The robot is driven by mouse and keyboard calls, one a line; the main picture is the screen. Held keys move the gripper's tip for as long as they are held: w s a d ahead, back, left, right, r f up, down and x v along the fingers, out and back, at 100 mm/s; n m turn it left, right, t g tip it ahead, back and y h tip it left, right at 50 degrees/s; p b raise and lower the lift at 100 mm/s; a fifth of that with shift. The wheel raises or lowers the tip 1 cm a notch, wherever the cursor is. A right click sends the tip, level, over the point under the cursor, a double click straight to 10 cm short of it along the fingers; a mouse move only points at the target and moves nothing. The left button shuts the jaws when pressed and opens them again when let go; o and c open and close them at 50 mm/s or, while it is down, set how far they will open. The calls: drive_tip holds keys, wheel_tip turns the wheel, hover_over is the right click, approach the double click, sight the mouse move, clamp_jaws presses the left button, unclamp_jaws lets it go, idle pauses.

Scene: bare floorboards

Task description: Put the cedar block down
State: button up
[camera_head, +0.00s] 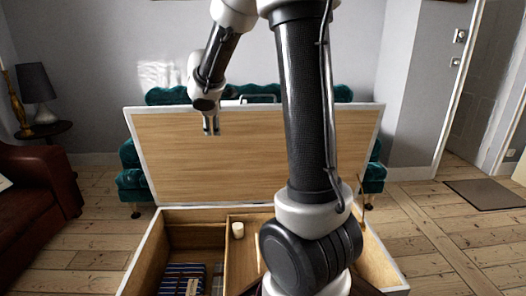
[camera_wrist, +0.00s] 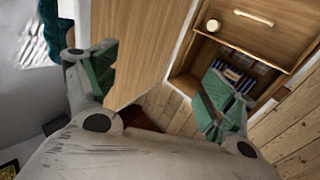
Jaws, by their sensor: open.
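My gripper (camera_head: 211,130) is open and empty, hanging in front of the raised chest lid and above the open chest. In the wrist view its two green-padded fingers (camera_wrist: 160,66) stand wide apart with nothing between them. A small pale cylinder (camera_head: 238,229) stands on the wooden tray (camera_head: 240,268) inside the chest, near the tray's back left corner; it also shows in the wrist view (camera_wrist: 213,26). I cannot tell surely whether it is the cedar block; no other clear block is in view. The gripper is well apart from it.
The chest (camera_head: 147,250) has its lid (camera_head: 250,150) up at the back. Folded blue striped cloths (camera_head: 184,278) lie in its left part. A pale bar (camera_wrist: 255,18) is on the tray. My arm hides the chest's right part. A green sofa (camera_head: 131,183) stands behind.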

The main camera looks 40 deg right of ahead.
drive_tip(key=s+d+r+m+g, duration=0.1)
drive_tip(key=s+r+m, duration=0.2)
drive_tip(key=s, duration=0.4)
drive_tip(key=s+d+r+m, duration=0.1)
drive_tip(key=s+r+m, duration=0.2)
drive_tip(key=s, duration=0.3)
drive_tip(key=s+a+f+m+y, duration=0.1)
drive_tip(key=s+a, duration=0.1)
drive_tip(key=s, duration=0.5)
drive_tip(key=s+a+f+m+g+y, duration=0.1)
drive_tip(key=s+a+m+y, duration=0.1)
drive_tip(key=s, duration=0.5)
drive_tip(key=s+a+f+m+y, duration=0.1)
drive_tip(key=s+a+f+m, duration=0.1)
drive_tip(key=s+a, duration=0.2)
drive_tip(key=s, duration=0.3)
drive_tip(key=shift+g, duration=0.4)
